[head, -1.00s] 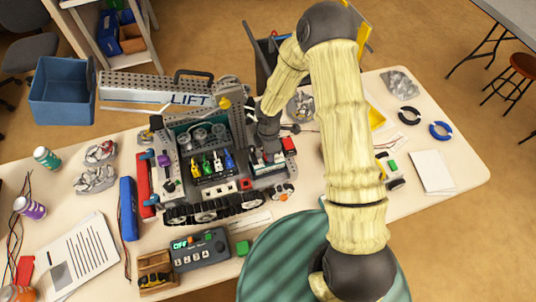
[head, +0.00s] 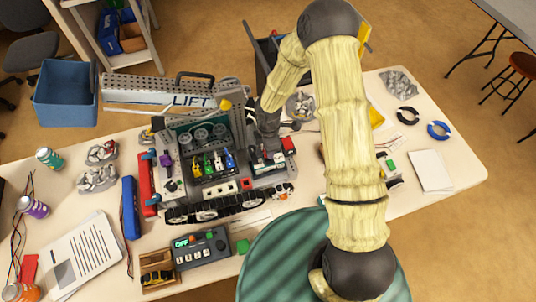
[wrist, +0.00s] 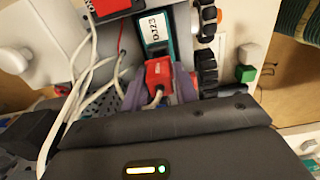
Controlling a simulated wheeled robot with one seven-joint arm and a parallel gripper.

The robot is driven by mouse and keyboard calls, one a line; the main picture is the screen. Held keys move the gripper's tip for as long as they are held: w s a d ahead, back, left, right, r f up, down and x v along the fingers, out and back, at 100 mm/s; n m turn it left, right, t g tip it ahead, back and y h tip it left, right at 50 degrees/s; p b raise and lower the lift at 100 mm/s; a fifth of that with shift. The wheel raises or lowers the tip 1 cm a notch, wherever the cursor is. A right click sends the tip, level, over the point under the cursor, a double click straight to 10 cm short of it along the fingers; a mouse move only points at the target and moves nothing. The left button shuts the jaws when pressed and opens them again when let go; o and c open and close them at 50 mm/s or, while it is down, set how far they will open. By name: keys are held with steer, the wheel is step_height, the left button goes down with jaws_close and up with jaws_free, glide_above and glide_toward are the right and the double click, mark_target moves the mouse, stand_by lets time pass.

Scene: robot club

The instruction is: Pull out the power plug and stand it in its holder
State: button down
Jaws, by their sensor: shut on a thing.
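In the wrist view a red plug (wrist: 158,75) with a white cable sits between the purple fingers of my gripper (wrist: 158,92). My gripper is shut on it. The plug's far end meets a teal-edged unit with a number label (wrist: 155,32); I cannot tell whether it is still seated there. In the head view my gripper (head: 268,148) reaches down into the right side of the tracked robot (head: 205,165), and my arm and wrist hide the plug. I cannot make out for certain which object is the plug's holder.
A second red labelled part (wrist: 108,8) and loose white cables (wrist: 82,75) lie close to my gripper. A control box reading OFF (head: 200,248) and a wooden block (head: 158,270) stand in front of the tracked robot. The LIFT beam (head: 150,93) lies behind. The table's right side has free room.

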steer(key=shift+r+p, duration=0.45)
steer(key=shift+r, duration=0.2)
steer(key=shift+r+p, duration=0.8)
steer(key=shift+r, duration=0.1)
